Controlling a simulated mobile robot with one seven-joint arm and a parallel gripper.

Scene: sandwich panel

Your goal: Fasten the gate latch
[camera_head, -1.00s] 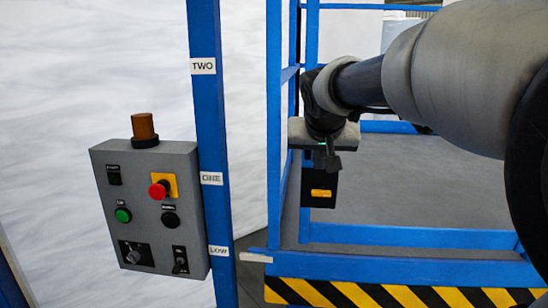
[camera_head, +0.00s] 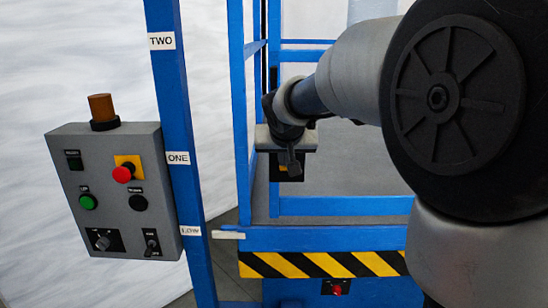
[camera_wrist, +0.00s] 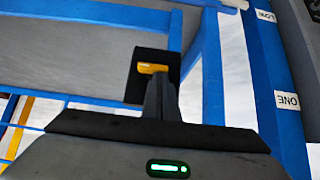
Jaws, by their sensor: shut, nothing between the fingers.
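The gate is a blue tube frame (camera_head: 345,206). A black latch box (camera_head: 284,175) with a yellow label is on its upright, mostly hidden behind my gripper (camera_head: 292,165). In the wrist view the black box (camera_wrist: 137,88) shows on the blue frame with its yellow label (camera_wrist: 152,68) near the fingertips. My gripper (camera_wrist: 161,84) is shut and empty, its fingers pointing at the box and overlapping its lower part. I cannot tell whether they touch it. The latch's moving part is not clear.
A grey control box (camera_head: 115,190) with a red button, green button and orange beacon hangs on a blue post (camera_head: 178,130) labelled TWO, ONE and LOW. A yellow-black striped bar (camera_head: 310,264) runs below the gate. A red knob (camera_head: 337,290) sits under it.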

